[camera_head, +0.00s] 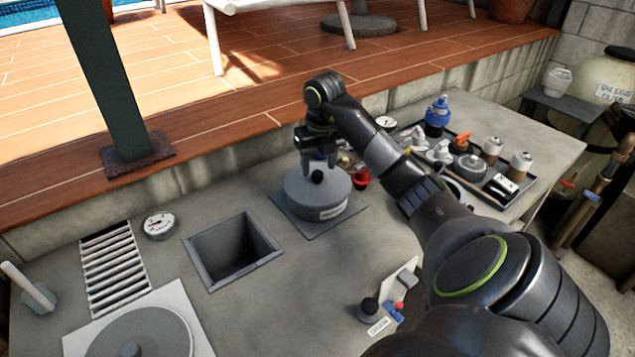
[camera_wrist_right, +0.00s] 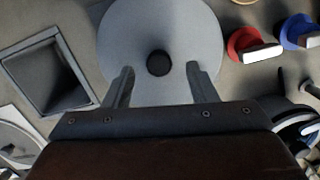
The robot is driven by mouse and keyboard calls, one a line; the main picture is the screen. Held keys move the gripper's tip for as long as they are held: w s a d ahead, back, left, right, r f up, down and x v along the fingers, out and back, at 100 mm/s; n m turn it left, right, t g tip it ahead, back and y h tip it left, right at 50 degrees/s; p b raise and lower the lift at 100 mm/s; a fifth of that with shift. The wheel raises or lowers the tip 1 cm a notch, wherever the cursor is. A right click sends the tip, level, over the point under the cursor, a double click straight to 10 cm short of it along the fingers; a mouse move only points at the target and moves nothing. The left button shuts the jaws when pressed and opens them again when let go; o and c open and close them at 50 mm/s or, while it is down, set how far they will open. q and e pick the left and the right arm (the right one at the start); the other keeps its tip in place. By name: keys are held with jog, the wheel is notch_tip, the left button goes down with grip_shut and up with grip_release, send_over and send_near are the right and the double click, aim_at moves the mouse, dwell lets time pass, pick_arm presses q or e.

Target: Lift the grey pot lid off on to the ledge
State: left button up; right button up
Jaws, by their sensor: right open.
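The grey pot lid (camera_head: 310,190) is a round grey disc with a black knob (camera_head: 317,177) and a pale label on its side. It sits on a square grey plate (camera_head: 322,227) on the counter. In the right wrist view the lid (camera_wrist_right: 190,40) fills the top middle, with its knob (camera_wrist_right: 160,63) between the fingers. My right gripper (camera_head: 318,165) is open above the lid, its fingers (camera_wrist_right: 160,80) apart on either side of the knob and not closed on it. My left gripper is not in view. What lies under the lid is hidden.
A square opening (camera_head: 190,245) in the counter lies left of the lid. A red-handled valve (camera_head: 361,178) stands close on its right. A dark tray (camera_head: 455,165) of small items is further right. The wooden deck ledge (camera_head: 235,122) runs behind, with a green post (camera_head: 108,80).

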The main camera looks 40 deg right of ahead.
aim_at(318, 173)
jog(key=f+b, duration=0.1)
jog(key=f, duration=0.2)
jog(key=shift+w+f, duration=0.15)
jog(key=shift+w, duration=0.05)
jog(key=shift+c, duration=0.6)
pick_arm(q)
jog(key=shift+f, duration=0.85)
pick_arm(e)
grip_shut()
